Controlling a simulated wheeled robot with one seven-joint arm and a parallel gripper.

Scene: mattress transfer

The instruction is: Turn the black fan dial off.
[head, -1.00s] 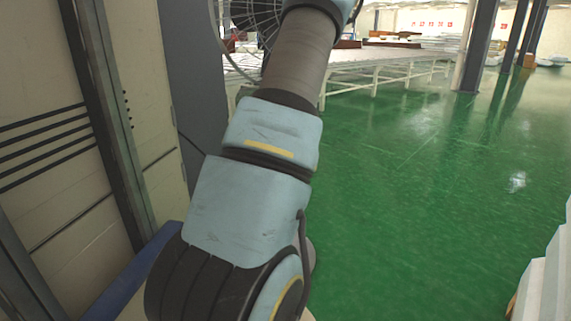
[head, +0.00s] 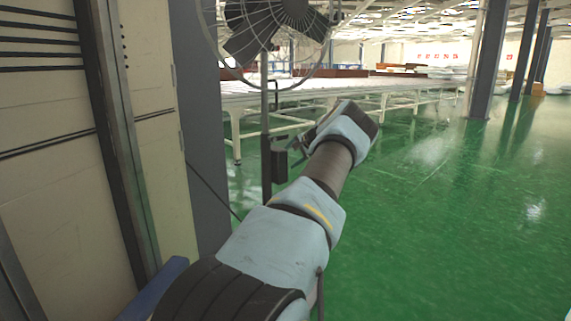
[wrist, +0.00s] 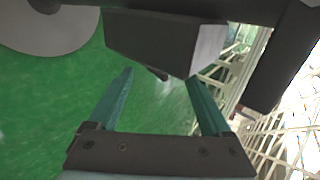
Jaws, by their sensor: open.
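The black fan (head: 265,30) stands on a thin pole (head: 265,125) at the upper left of centre in the head view. A black control box (head: 279,160) hangs on the pole; it is large at the top of the wrist view (wrist: 150,40). A small dark knob, seemingly the fan dial (wrist: 158,74), sticks out from the box between my fingertips. My gripper (wrist: 159,76) is open, its two green fingers on either side of the knob. I cannot tell whether they touch it. In the head view the fingers are small beside the box, and the dial cannot be made out.
A pale panelled wall (head: 60,150) and a grey column (head: 198,130) stand close on the left. A long white table (head: 350,90) runs behind the fan. The green floor (head: 460,220) on the right is clear. A round grey base (wrist: 50,30) shows in the wrist view.

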